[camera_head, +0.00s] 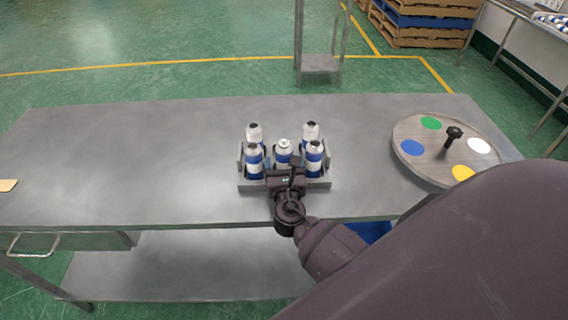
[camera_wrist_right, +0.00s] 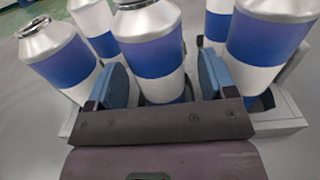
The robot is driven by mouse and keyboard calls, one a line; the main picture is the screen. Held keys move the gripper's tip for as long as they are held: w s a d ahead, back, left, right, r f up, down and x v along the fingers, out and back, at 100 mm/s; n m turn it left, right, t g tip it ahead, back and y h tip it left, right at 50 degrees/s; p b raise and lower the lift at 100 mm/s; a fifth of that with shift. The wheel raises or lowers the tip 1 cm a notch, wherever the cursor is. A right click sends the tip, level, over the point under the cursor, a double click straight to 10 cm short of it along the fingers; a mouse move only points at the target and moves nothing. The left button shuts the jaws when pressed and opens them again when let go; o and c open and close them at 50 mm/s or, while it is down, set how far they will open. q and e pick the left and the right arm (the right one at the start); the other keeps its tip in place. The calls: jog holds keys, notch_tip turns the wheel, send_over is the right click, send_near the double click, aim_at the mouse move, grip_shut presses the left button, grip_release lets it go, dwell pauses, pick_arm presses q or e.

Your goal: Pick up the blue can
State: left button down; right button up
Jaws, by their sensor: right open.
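Several blue and white cans stand upright in a grey holder (camera_head: 312,184) on the table. The middle can (camera_head: 284,147) has a white top in the head view. In the right wrist view the middle can (camera_wrist_right: 153,50) stands between the two blue finger pads of my right gripper (camera_wrist_right: 163,84). The fingers are open, one on each side of the can's lower part. In the head view my right gripper (camera_head: 287,172) is at the front of the holder and hides the lower part of that can. My left gripper is not in view.
Neighbouring cans (camera_head: 254,162) and (camera_head: 314,160) stand close on both sides of the gripper. A round wooden board (camera_head: 411,168) with coloured spots and a black knob (camera_head: 453,134) is at the right. The table's left half (camera_head: 120,150) is mostly clear.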

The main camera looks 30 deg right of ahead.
jog(key=c, duration=1.1)
jog(key=shift+r, duration=0.15)
